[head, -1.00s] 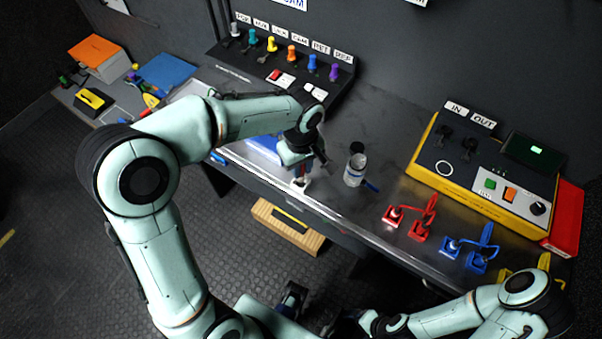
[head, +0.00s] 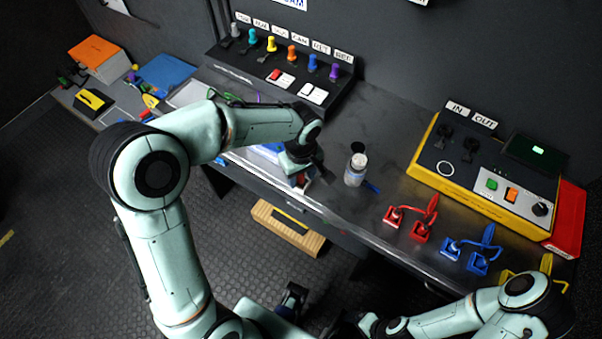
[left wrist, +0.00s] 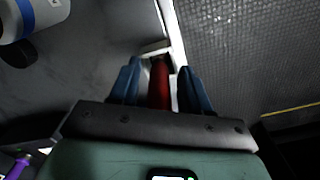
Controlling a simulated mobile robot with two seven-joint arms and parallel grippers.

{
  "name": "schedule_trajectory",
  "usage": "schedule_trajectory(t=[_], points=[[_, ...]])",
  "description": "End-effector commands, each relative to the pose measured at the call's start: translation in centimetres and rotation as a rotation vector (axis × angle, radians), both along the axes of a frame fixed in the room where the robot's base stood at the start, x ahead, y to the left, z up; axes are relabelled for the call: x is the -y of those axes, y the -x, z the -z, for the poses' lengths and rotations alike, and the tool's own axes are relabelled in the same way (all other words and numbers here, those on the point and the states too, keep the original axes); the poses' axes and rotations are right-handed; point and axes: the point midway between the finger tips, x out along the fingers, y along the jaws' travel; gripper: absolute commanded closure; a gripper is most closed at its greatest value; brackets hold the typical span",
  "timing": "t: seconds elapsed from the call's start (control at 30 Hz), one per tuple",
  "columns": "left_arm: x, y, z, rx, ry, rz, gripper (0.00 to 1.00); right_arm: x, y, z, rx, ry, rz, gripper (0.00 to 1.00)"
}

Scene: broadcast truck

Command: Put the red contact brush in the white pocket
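The red contact brush (left wrist: 159,84) shows in the left wrist view as a red handle between the two blue fingers of my left gripper (left wrist: 160,82). Slim gaps show on both sides of the handle, so the fingers look open around it. Just past its far end is a pale edge (left wrist: 154,47), perhaps the white pocket; whether the brush is inside it I cannot tell. In the head view my left gripper (head: 303,178) is low at the bench's front edge and largely hides brush and pocket. My right gripper (head: 372,325) is at the bottom edge, its fingers unclear.
Red connectors (head: 408,222), blue connectors (head: 470,250) and a yellow-edged console (head: 485,170) are farther right. A rack of coloured plugs (head: 290,62) stands behind. A wooden step (head: 287,228) lies below the bench.

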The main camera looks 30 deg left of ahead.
Motion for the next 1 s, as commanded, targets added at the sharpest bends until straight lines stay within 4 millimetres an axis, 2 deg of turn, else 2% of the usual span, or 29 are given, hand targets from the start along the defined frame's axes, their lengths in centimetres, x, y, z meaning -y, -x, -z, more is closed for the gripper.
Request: schedule_trajectory(t=[0.13,0.23,0.5,0.7,0.83,1.0], points=[[0.0,0.0,-0.5,0.001,0.001,0.0,0.53,0.0,-0.2,-0.4,0.002,0.0,0.0,0.12],[0.0,-0.1,-1.8,0.005,0.0,-0.001,0.53,0.0,-0.2,-0.5,0.002,0.0,0.0,0.12],[0.0,-0.1,-7.7,0.006,0.0,-0.001,0.53,0.0,-0.5,-1.3,0.006,0.0,0.0,0.12],[0.0,-0.1,-11.0,0.004,0.0,0.001,0.53,0.0,-0.7,-1.8,0.008,0.0,0.0,0.12],[0.0,0.0,-12.1,0.001,0.0,0.001,0.53,0.0,-0.7,-1.9,0.008,-0.001,0.0,0.12],[0.0,0.0,-12.4,0.0,0.0,0.001,0.53,0.0,-0.7,-2.0,0.008,-0.001,0.0,0.12]])
